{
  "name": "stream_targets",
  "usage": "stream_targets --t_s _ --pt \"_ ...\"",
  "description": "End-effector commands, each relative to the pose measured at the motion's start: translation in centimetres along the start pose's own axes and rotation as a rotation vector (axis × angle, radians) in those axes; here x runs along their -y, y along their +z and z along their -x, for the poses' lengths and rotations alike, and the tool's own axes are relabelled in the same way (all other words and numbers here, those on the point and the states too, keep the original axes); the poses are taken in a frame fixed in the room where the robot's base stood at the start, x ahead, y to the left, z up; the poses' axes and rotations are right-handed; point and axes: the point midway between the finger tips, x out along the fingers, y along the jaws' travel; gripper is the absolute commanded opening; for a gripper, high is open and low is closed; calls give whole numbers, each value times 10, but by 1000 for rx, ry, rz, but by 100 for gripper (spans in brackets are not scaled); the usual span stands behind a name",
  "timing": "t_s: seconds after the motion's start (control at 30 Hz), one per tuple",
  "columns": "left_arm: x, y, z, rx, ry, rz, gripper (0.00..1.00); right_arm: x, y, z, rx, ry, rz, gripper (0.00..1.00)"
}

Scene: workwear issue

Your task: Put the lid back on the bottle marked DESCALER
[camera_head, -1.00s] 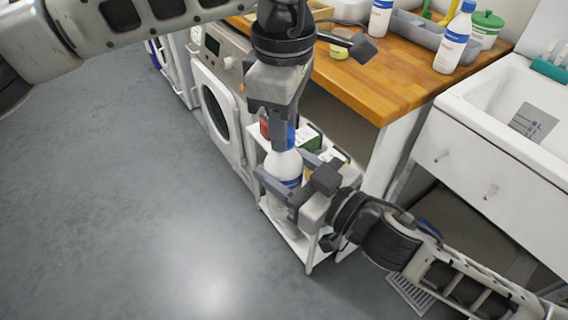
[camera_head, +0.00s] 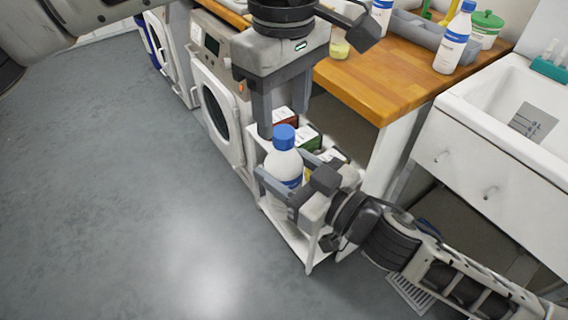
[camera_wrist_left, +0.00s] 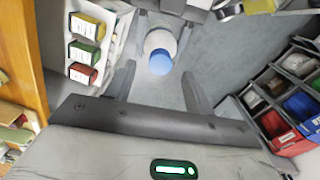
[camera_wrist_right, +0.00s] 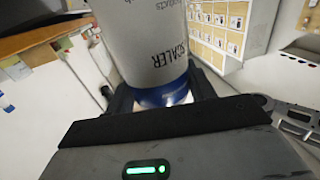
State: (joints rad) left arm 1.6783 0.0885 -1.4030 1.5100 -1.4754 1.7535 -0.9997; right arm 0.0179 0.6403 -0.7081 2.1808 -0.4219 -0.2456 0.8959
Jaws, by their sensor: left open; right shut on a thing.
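The white DESCALER bottle (camera_head: 285,166) is upright in the head view, with a blue lid (camera_head: 284,137) sitting on its top. My right gripper (camera_head: 279,162) is shut around the bottle's body. The right wrist view shows the letters "SCALER" on the bottle (camera_wrist_right: 150,45) between its fingers. My left gripper (camera_head: 283,120) is open just above the lid, pointing down. In the left wrist view the blue lid (camera_wrist_left: 160,62) lies between the spread fingers, touching neither. I cannot tell whether the bottle's base rests on anything.
A white shelf trolley (camera_head: 292,238) with several small boxes (camera_head: 306,137) stands behind the bottle. A wooden worktop (camera_head: 385,85) with another blue-capped bottle (camera_head: 453,42) is behind, a sink (camera_head: 510,105) at right, washing machines (camera_head: 215,105) at left. The floor in front is clear.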

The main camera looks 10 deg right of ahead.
Motion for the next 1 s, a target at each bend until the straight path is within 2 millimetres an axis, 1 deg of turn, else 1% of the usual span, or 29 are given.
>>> stream_targets --t_s 0.03,0.2,0.3,0.4,0.5,0.63,0.9,1.0 --pt "-1 0 13 -2 4 0 53 0 -1 0 -3 -1 1 0" --pt "-1 0 50 -2 3 1 53 0 -1 0 -3 -1 1 0" --pt "-1 0 67 0 2 0 53 0 -1 0 -3 -1 0 0" --pt "-1 0 80 -1 0 0 53 0 -1 0 -3 -1 0 0" --pt "0 0 87 0 0 -2 53 0 -1 0 -3 -1 0 0" --pt "0 0 90 0 -1 -1 53 0 -1 0 -3 -1 0 0" --pt "0 1 89 6 -1 -1 53 0 -1 0 -3 -1 0 0" --pt "-2 8 82 67 7 7 53 0 -1 0 -3 -1 0 0"
